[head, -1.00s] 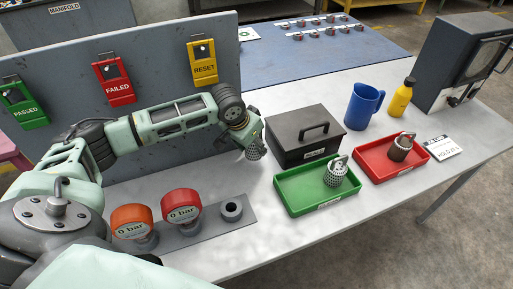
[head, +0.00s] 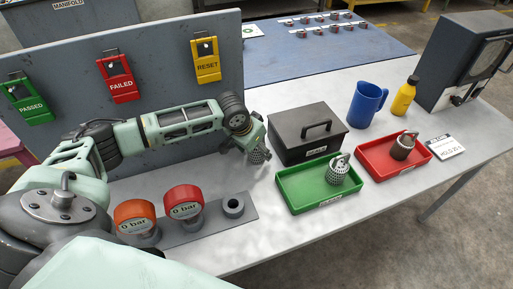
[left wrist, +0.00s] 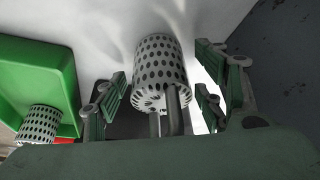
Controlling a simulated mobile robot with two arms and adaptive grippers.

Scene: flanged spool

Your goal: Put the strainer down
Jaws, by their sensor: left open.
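A perforated metal strainer (head: 258,156) is at the table, just left of the black box. In the left wrist view the strainer (left wrist: 160,72) is between the two fingers of my left gripper (left wrist: 160,105), with its handle towards the camera. The fingers stand apart, with a gap on each side of it. In the head view my left gripper (head: 247,141) is above the strainer and partly hides it. The strainer looks upright at the tabletop, but its base contact is hard to see. My right gripper is not in view.
The black lidded box (head: 310,135) is close to the right. A green tray (head: 293,202) and a red tray (head: 383,174) each hold another perforated strainer. Two 0 bar gauges (head: 134,217) and an empty socket (head: 233,205) are in front. Bare table lies between socket and green tray.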

